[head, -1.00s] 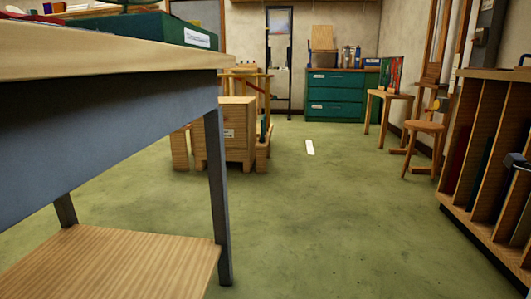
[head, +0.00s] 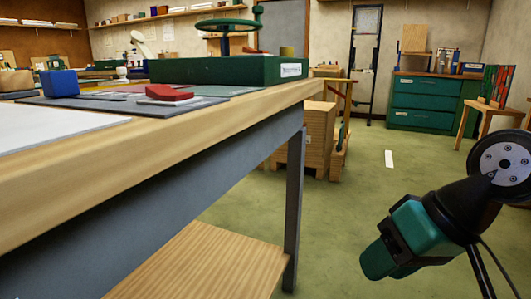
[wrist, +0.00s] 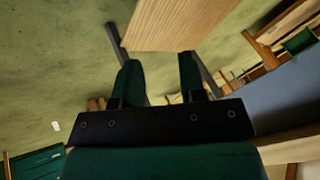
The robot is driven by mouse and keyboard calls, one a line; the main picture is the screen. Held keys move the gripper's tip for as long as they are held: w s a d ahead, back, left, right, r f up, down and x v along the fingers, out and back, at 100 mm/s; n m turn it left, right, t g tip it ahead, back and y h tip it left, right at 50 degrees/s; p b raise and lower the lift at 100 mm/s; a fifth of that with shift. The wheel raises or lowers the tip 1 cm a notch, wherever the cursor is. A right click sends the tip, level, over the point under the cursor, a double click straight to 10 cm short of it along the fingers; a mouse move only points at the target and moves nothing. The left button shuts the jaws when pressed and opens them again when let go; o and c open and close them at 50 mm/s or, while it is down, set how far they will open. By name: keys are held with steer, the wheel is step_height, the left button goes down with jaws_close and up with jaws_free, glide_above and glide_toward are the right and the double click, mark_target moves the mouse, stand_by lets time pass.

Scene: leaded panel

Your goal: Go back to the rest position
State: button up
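My gripper (wrist: 158,60) shows in the wrist view. Its two dark green fingers are apart, with nothing between them; floor and the bench's wooden lower shelf show behind the gap. In the head view, part of my arm (head: 455,215) is at the lower right, beside the workbench (head: 200,135) and clear of it. The fingers cannot be made out there.
On the bench top are a blue block (head: 59,83), a red piece (head: 168,92) and a green box (head: 215,70). Wooden crates (head: 318,140) stand beyond the bench. A green drawer cabinet (head: 430,100) is at the back. Open floor (head: 345,215) lies between.

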steer(key=s+a+r+n+g+h+p, duration=0.1)
steer(key=s+a+r+n+g, duration=0.15)
steer(key=s+n, duration=0.4)
step_height(320, 180, up, 37)
steer(key=m+p, duration=0.2)
steer(key=p, duration=3.6)
steer(key=shift+s+f+g, duration=0.2)
steer(key=shift+s+g, duration=0.1)
steer(key=shift+g, duration=0.05)
